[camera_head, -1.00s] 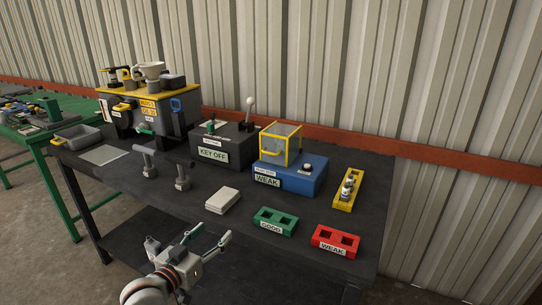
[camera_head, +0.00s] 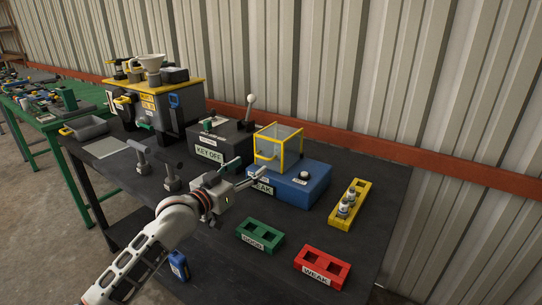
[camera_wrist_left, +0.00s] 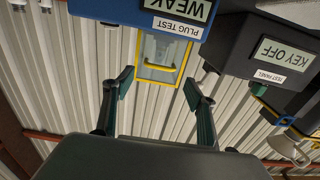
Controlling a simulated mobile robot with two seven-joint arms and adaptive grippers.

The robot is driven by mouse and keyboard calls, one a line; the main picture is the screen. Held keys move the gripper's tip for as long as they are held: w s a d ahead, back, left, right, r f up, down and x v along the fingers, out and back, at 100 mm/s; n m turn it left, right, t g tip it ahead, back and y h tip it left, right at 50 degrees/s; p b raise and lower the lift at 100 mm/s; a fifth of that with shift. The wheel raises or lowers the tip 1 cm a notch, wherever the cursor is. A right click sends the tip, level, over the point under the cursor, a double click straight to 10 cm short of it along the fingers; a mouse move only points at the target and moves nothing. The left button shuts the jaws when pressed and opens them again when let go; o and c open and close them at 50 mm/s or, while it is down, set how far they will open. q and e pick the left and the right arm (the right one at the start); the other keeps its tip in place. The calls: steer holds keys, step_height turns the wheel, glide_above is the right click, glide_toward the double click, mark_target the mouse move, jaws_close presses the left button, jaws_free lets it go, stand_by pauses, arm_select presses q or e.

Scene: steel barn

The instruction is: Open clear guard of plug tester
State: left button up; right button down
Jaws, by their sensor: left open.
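The plug tester (camera_head: 309,190) is a blue box with a WEAK display and a dark round knob on top. Its clear guard (camera_head: 279,146), a see-through box with a yellow frame, stands down over the tester's left part. The tester (camera_wrist_left: 104,12) and the guard's yellow handle (camera_wrist_left: 157,67) also show upside down in the left wrist view. My left gripper (camera_head: 251,168) is open and empty, just in front and left of the guard. In the left wrist view its fingers (camera_wrist_left: 158,86) are spread on either side of the guard's line. I cannot tell any contact. My right gripper is out of view.
The KEY OFF test panel (camera_head: 220,144) with an upright lever stands left of the tester. A yellow rack (camera_head: 350,207) with spark plugs lies to the right. The green GOOD tray (camera_head: 260,235) and red WEAK tray (camera_head: 322,267) lie in front. Two posts stand left of my arm.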

mark_target(262, 157)
arm_select(q)
steer(key=shift+b+x, duration=0.8)
steer(key=shift+x, duration=3.05)
